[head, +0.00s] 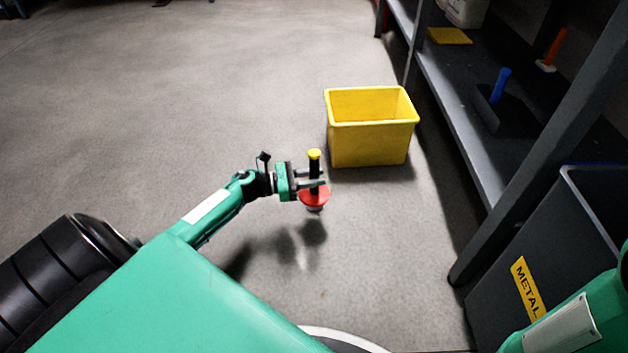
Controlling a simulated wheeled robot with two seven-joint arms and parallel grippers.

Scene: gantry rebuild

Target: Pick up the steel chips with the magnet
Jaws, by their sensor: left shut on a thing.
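My left gripper (312,186) is shut on the black handle of the magnet (314,198). The magnet has a yellow knob on top and a red disc at its lower end. It is held upright above the floor, with its shadow below and apart from it. Small grey bits seem to hang under the red disc, but they are too small to make out clearly. I see no chips clearly on the floor. Part of my right arm shows at the lower right; its gripper is out of view.
A yellow bin (368,143) stands on the floor just beyond the magnet. A dark grey bin with a METAL label (526,290) stands at the lower right. A shelf unit (462,128) along the right holds a blue-handled brush (490,108) and a yellow cloth (449,36). The floor at left is clear.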

